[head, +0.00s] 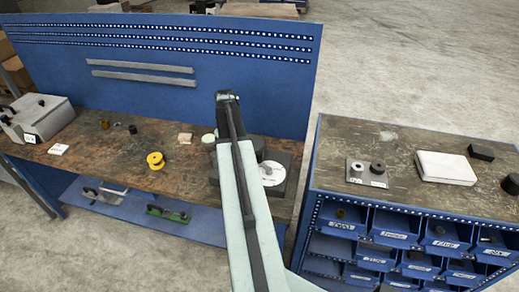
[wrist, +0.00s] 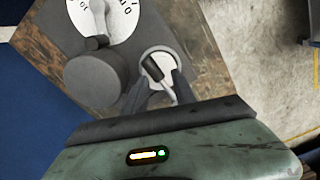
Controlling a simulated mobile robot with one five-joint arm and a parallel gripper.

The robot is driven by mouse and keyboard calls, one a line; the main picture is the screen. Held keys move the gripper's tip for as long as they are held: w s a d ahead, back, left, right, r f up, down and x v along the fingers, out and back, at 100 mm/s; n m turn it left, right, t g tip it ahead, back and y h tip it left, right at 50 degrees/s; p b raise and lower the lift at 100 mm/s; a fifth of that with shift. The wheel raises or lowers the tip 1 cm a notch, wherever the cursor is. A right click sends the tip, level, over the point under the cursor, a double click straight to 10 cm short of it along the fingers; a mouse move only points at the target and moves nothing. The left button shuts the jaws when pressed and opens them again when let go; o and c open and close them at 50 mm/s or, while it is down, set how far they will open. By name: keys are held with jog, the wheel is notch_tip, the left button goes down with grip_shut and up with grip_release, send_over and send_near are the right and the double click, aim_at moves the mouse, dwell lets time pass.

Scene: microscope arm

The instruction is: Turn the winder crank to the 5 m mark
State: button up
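The winder is a dark grey box (head: 287,158) on the wooden bench, partly hidden behind my arm in the head view. Its white dial (head: 271,174) also shows in the wrist view, cut off at the top, with a dark pointer (wrist: 97,42) at its lower edge. The 5 m mark cannot be made out. A dark round drum or knob (wrist: 92,80) sits left of my gripper (wrist: 159,82). The gripper's two dark fingers are apart, on either side of a pale disc (wrist: 157,54) with a short black handle (wrist: 152,68) and thin metal rod. Contact cannot be told.
A yellow spool (head: 155,160) and small parts lie on the bench left of the winder. A blue pegboard (head: 150,75) rises behind. On the right, a cabinet with blue bins (head: 395,225) carries a white box (head: 445,167).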

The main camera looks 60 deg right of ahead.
jog(key=r, duration=0.1)
send_over(260, 154)
jog(key=shift+d+r+p, duration=0.1)
jog(key=shift+d+p, duration=0.05)
jog(key=shift+p, duration=0.15)
notch_tip(260, 154, down, 8)
jog(key=b, duration=0.8)
jog(key=shift+w, duration=0.15)
jog(key=shift+r, duration=0.1)
grip_shut()
